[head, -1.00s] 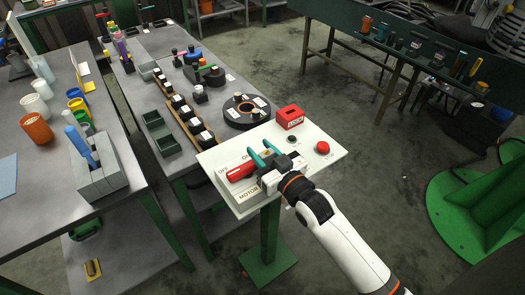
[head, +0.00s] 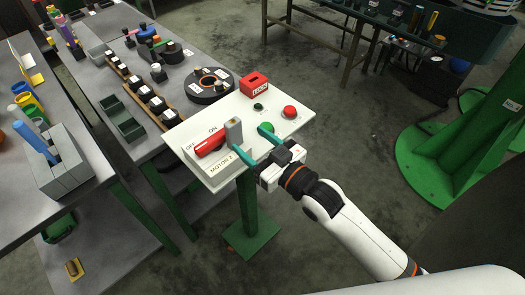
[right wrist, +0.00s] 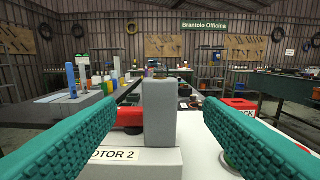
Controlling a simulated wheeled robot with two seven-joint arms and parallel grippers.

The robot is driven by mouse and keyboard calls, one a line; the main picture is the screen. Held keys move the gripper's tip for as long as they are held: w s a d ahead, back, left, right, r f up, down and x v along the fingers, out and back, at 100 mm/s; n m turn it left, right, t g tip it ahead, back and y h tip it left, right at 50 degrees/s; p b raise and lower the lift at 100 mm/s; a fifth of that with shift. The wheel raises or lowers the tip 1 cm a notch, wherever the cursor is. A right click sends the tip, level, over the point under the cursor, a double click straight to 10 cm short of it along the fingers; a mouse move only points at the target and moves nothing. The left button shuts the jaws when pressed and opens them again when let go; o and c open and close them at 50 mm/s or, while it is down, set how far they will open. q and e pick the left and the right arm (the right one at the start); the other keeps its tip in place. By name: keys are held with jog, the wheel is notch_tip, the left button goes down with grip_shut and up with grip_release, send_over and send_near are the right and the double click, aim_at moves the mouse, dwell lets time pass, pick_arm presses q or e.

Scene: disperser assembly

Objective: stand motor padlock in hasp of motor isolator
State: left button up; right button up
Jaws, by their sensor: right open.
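The motor isolator (head: 219,160) is a white box marked MOTOR 2, with a red handle (head: 210,144) by OFF and ON, on the white panel. A grey upright block (head: 233,132), which looks like the motor padlock, stands at the isolator's right end; it also shows in the right wrist view (right wrist: 159,112). The hasp cannot be made out; how the block sits in it is hidden. My right gripper (head: 252,146) is open and empty, its teal fingers pointing toward the block, which stands ahead between them in the right wrist view. My left gripper is not in view.
A red box marked LOCK (head: 255,85) stands at the panel's back. A red button (head: 290,112), a small dark button (head: 258,107) and a green button (head: 267,127) sit on its right side. A bench (head: 142,120) with a black round fixture (head: 209,86) lies behind.

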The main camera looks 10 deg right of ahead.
jog(key=shift+v, duration=1.45)
jog(key=d+f+m+g+h, duration=0.25)
jog(key=d+f, duration=0.25)
jog(key=f, duration=1)
jog(key=d+f+m+g+h, duration=0.1)
jog(key=d+f+h, duration=0.35)
jog(key=f, duration=0.95)
jog(key=s+d+f+g+h, duration=0.1)
jog(key=s+d+f, duration=0.15)
jog(key=f, duration=0.25)
jog(key=s+d+f+g, duration=0.1)
jog(key=s+f+g, duration=0.15)
jog(key=f, duration=0.25)
jog(key=s+d+f+g+h, duration=0.1)
jog(key=s+f+g, duration=0.1)
jog(key=s+f, duration=0.4)
jog(key=s+d+f+m+g, duration=0.1)
jog(key=s+f, duration=0.5)
jog(key=s, duration=0.9)
jog(key=s+d+f+g+h, duration=0.1)
jog(key=s+d+f+g, duration=0.1)
jog(key=s+f, duration=0.4)
jog(key=s+g, duration=0.1)
jog(key=s, duration=0.4)
jog(key=shift+s+d+f+g+h, duration=0.2)
jog(key=shift+f+g+h, duration=0.05)
jog(key=shift+g+h, duration=0.05)
